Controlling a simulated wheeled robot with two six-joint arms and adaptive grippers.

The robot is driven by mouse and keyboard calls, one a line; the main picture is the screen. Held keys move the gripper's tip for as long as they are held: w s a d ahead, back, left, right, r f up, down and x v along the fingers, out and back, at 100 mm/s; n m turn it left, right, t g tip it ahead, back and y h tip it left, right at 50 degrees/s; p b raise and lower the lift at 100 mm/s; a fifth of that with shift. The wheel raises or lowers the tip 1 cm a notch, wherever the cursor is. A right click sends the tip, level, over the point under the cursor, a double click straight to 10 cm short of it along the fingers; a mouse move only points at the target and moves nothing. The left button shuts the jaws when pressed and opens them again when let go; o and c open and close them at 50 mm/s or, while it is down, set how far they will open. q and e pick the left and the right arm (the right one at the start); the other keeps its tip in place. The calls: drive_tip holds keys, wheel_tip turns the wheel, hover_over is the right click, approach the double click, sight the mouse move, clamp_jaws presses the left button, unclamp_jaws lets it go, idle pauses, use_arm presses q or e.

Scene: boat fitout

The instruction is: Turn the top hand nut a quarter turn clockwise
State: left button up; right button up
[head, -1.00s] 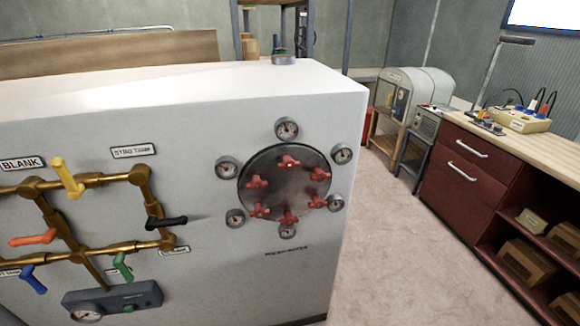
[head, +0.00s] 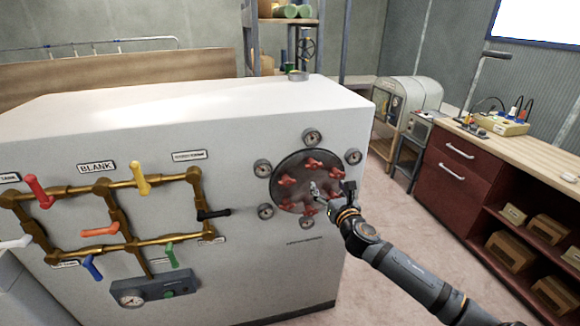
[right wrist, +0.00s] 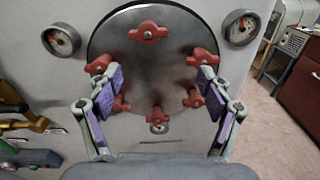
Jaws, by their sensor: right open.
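The top hand nut (head: 313,163) is a red winged nut near the upper rim of the round dark cover plate (head: 290,188) on the white cabinet front. In the right wrist view the top hand nut (right wrist: 148,33) is at the upper middle, its wings about level. My right gripper (head: 332,189) is in front of the plate's lower right part, below the top nut. In the wrist view my right gripper (right wrist: 160,76) is open and empty, its purple-padded fingers spread below the top nut and overlapping side nuts in the picture. My left gripper is not in view.
Several other red nuts ring the plate, including an upper left nut (head: 286,181). Gauges surround it, such as the top gauge (head: 312,138). Brass pipes with coloured valve handles (head: 140,178) are on the left. A red workbench (head: 462,172) stands right, with open floor between.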

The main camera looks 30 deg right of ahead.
sight(315, 166)
drive_tip(key=shift+n+t+y, duration=0.3)
drive_tip(key=shift+n, duration=0.3)
drive_tip(key=w+p, duration=0.1)
drive_tip(key=w, duration=0.2)
drive_tip(key=w+r+p, duration=0.1)
drive_tip(key=w, duration=0.2)
drive_tip(key=w+r+p, duration=0.1)
drive_tip(key=w, duration=0.2)
drive_tip(key=shift+w+d+r, duration=0.15)
drive_tip(key=shift+w+d, duration=0.4)
drive_tip(key=shift+w, duration=0.2)
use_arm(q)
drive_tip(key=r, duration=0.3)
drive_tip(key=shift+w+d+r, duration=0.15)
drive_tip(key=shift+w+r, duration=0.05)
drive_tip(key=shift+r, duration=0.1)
use_arm(e)
drive_tip(key=shift+c, duration=0.8)
drive_tip(key=c, duration=1)
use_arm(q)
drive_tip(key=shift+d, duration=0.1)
